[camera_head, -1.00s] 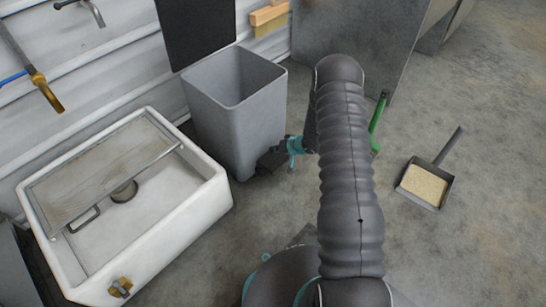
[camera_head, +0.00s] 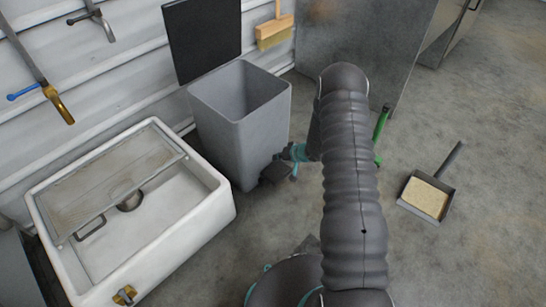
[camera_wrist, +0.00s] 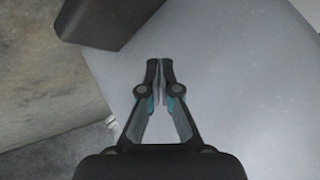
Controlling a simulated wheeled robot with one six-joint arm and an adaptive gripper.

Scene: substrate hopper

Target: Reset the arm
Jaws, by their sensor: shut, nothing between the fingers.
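My gripper (camera_wrist: 166,75) shows in the wrist view with its two fingertips together and nothing between them. It is over a smooth pale grey surface, which looks like the side of the grey bin. The teal and dark wrist parts show beside the lower front of the grey bin (camera_head: 240,130). A dark pedal-like block (camera_wrist: 110,18) is at the top left of the wrist view.
A white sink (camera_head: 190,225) with a mesh screen stands at the left. A dustpan (camera_head: 428,197) of pale granules lies on the floor at the right. A green handle (camera_head: 381,122) stands partly behind my arm. A brush (camera_head: 275,32) hangs on the wall. Concrete floor at the right is mostly clear.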

